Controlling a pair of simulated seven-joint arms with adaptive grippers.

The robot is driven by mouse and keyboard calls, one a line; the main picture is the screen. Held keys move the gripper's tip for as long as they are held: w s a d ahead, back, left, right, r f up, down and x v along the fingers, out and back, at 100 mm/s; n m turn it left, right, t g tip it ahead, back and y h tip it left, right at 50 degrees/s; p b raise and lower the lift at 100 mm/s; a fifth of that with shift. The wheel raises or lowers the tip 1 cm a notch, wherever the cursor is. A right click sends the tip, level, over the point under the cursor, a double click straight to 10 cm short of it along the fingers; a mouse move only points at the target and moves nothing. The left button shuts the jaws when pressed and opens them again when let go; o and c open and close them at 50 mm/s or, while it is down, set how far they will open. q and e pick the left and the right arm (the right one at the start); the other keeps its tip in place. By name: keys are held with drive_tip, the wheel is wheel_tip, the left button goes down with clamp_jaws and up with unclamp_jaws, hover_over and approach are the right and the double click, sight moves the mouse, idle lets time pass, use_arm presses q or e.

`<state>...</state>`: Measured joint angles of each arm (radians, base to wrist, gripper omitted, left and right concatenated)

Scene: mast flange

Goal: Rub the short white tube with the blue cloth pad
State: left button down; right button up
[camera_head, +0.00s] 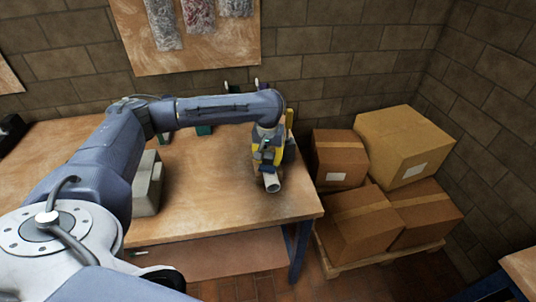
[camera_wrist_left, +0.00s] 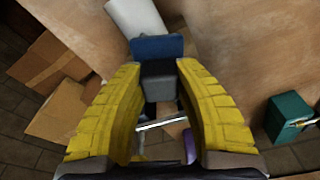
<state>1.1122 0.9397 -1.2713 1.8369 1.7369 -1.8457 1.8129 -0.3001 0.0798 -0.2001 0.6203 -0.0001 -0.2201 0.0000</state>
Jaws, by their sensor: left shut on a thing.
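The short white tube (camera_head: 272,183) lies near the right end of the workbench, just in front of my left gripper (camera_head: 266,158). In the left wrist view the tube (camera_wrist_left: 137,16) shows at the top, beyond the blue cloth pad (camera_wrist_left: 157,47). My left gripper (camera_wrist_left: 158,72) has its yellow fingers closed on the dark grip block (camera_wrist_left: 158,84) of the pad. The pad is beside the near end of the tube; whether they touch I cannot tell. My right gripper is in neither view.
The wooden workbench (camera_head: 215,205) has free room left of the tube. A grey block (camera_head: 147,185) stands by my left arm. A teal container (camera_wrist_left: 289,117) shows at the right in the wrist view. Cardboard boxes (camera_head: 403,145) are stacked on a pallet right of the bench.

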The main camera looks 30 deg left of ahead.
sight(272, 176)
use_arm(q)
drive_tip(key=shift+s+d, duration=1.95)
drive_tip(key=shift+s, duration=0.1)
drive_tip(key=shift+s+d+f, duration=0.1)
drive_tip(key=shift+s, duration=0.05)
drive_tip(key=shift+f, duration=0.1)
drive_tip(key=shift+w+a+r, duration=0.2)
drive_tip(key=shift+w+a, duration=2.55)
drive_tip(key=shift+w, duration=0.2)
drive_tip(key=shift+r, duration=0.1)
drive_tip(key=shift+r, duration=2.9)
